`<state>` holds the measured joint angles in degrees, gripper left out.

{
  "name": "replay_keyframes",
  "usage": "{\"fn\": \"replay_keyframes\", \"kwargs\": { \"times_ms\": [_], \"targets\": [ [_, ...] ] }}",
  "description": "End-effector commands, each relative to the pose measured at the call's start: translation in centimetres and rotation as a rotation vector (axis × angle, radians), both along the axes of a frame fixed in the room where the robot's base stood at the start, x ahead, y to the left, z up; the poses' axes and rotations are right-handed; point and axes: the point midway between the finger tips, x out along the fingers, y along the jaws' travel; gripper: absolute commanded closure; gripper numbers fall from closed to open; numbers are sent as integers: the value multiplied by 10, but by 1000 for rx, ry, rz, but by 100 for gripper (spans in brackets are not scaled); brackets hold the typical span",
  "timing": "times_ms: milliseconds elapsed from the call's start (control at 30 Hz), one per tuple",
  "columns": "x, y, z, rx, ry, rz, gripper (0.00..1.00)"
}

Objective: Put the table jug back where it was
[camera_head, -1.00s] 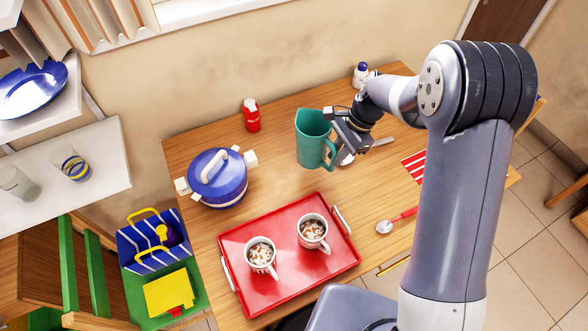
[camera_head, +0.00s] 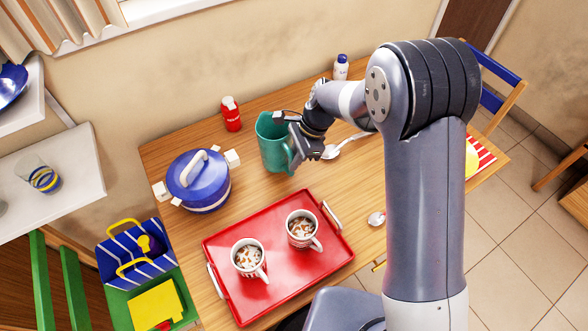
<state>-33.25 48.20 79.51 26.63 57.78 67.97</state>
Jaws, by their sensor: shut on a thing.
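The table jug (camera_head: 272,143) is teal and upright, towards the back of the wooden table, right of the blue pot. My gripper (camera_head: 292,137) is at the jug's right side, shut on the jug near its handle. The fingers partly cover the handle side. I cannot tell whether the jug's base touches the table.
A blue lidded pot (camera_head: 199,182) stands left of the jug. A red bottle (camera_head: 231,114) is behind it, and a white bottle (camera_head: 341,67) is at the back. A red tray (camera_head: 279,262) with two mugs lies in front. A spoon (camera_head: 340,147) lies right of the jug.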

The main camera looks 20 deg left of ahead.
Motion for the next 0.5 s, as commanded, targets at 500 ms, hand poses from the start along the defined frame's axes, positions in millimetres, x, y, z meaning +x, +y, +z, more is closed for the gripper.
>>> {"fn": "replay_keyframes", "kwargs": {
  "times_ms": [500],
  "targets": [
    [0, 0, -34, 1, -1, 0, 100]
  ]
}}
